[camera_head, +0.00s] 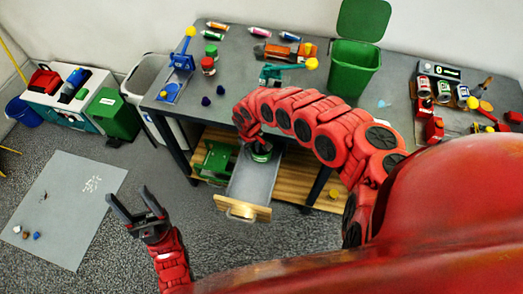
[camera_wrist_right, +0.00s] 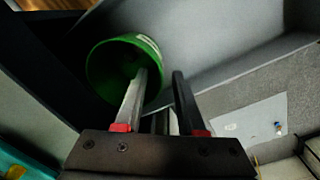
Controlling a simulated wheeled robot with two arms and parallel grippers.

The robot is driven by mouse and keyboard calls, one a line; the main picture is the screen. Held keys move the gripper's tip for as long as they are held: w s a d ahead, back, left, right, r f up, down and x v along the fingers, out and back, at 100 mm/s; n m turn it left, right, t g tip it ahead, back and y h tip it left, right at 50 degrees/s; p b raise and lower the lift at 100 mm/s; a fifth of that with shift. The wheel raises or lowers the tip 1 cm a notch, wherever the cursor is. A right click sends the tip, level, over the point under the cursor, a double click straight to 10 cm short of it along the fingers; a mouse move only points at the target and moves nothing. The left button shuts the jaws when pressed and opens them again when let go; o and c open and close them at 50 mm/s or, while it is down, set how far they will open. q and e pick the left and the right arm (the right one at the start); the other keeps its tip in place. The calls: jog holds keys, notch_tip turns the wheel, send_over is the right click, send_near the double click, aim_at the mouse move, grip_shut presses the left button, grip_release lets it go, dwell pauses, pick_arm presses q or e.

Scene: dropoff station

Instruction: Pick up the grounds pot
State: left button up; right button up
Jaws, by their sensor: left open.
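The grounds pot, a round green pot (camera_wrist_right: 112,62) with a pale label, is in the pulled-out grey drawer and also shows in the head view (camera_head: 261,155). In the right wrist view, my right gripper (camera_wrist_right: 160,78) has its pale finger over the pot's opening and its dark finger outside the rim. The fingers stand apart with a gap by the pot's wall; contact is not clear. In the head view, my right gripper is mostly hidden behind its arm and wrist. My left gripper (camera_head: 137,208) is open and empty above the floor, left of the drawer.
The drawer (camera_head: 255,180) with its wooden front (camera_head: 242,209) extends from under the grey workbench (camera_head: 235,55). A green crate (camera_head: 215,160) stands left of it on the wooden shelf. A green bin (camera_head: 354,68) and several tools and tubes are on the bench.

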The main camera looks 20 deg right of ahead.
aim_at(254, 159)
jog(key=shift+a+f, duration=0.1)
jog(key=shift+f, duration=0.85)
jog(key=shift+d+f, duration=0.2)
jog(key=shift+f, duration=0.35)
grip_shut()
dwell(0.4)
